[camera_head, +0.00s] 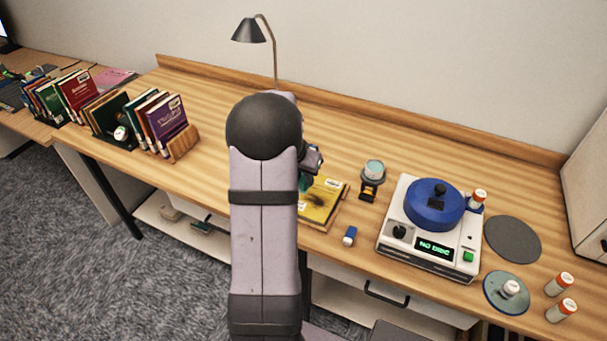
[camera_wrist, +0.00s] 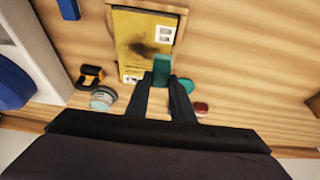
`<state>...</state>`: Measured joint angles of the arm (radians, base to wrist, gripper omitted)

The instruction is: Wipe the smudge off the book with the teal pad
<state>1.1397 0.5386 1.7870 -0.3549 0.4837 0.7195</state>
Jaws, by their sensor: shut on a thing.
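The yellow book (camera_head: 321,201) lies on the table beyond my arm, partly hidden by it. In the wrist view the book (camera_wrist: 136,35) shows a dark smudge (camera_wrist: 143,49) on its cover and white labels. My gripper (camera_wrist: 162,80) is shut on the teal pad (camera_wrist: 161,68), which stands out between the fingertips. The pad overlaps the book's edge near the smudge in the wrist view; I cannot tell whether it touches the cover. In the head view my gripper (camera_head: 309,165) is mostly hidden behind my arm.
A black-and-orange item (camera_wrist: 91,76) and a round tin (camera_wrist: 103,97) sit beside the book. A small blue block (camera_head: 349,236) and a white machine (camera_head: 428,230) are to its right. A lamp (camera_head: 262,35) stands behind. Bookends with books (camera_head: 165,125) stand left.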

